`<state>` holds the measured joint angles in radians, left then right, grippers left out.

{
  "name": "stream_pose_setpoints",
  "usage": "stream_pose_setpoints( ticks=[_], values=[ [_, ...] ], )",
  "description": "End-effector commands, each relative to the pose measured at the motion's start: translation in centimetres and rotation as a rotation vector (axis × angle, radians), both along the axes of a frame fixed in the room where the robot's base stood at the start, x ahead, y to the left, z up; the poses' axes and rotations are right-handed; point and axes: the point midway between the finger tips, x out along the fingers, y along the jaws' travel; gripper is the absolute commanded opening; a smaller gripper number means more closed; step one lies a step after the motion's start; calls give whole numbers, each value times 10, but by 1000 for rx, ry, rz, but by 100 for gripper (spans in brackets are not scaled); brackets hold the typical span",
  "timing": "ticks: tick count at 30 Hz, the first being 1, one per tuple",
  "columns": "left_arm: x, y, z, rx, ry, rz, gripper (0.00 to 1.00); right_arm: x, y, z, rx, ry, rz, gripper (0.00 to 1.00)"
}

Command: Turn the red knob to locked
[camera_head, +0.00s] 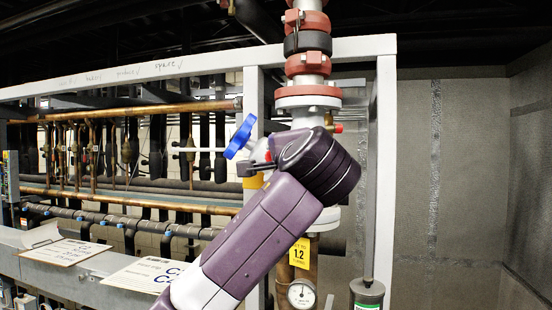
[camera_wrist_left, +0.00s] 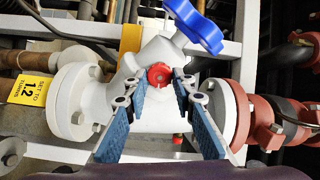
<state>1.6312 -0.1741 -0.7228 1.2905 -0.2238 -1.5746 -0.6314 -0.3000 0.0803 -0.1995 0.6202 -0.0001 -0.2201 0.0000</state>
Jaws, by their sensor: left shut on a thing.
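The red knob (camera_wrist_left: 160,75) sits on the white valve body (camera_wrist_left: 152,110) and faces the left wrist camera. My left gripper (camera_wrist_left: 160,81) has its two blue-padded fingers on either side of the knob, shut on it. In the head view the left gripper (camera_head: 258,166) is at the valve below the blue handwheel (camera_head: 240,136), and a small bit of the red knob (camera_head: 268,156) shows beside it. My left arm hides much of the valve there. Any mark for locked cannot be read. My right gripper is not in view.
A second red part (camera_head: 338,128) is on the valve's far side. The grey frame post (camera_head: 254,100) stands close left of the valve. A bare wall (camera_head: 460,180) is at right.

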Motion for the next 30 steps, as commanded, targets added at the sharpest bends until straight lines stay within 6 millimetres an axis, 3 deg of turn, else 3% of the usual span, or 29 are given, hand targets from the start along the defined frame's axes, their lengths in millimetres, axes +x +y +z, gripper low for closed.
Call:
stream_pose_setpoints(
  ticks=[11,12,17,26,30],
  values=[
    [0,0,-2,7,6,1,0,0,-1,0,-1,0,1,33],
    [0,0,-2,7,6,1,25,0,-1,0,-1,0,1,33],
    [0,0,-2,6,4,0,42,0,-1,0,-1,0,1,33],
    [-2,-1,-1,6,2,0,42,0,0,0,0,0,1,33],
    [-15,-4,0,5,0,-3,42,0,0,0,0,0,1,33]
  ],
)
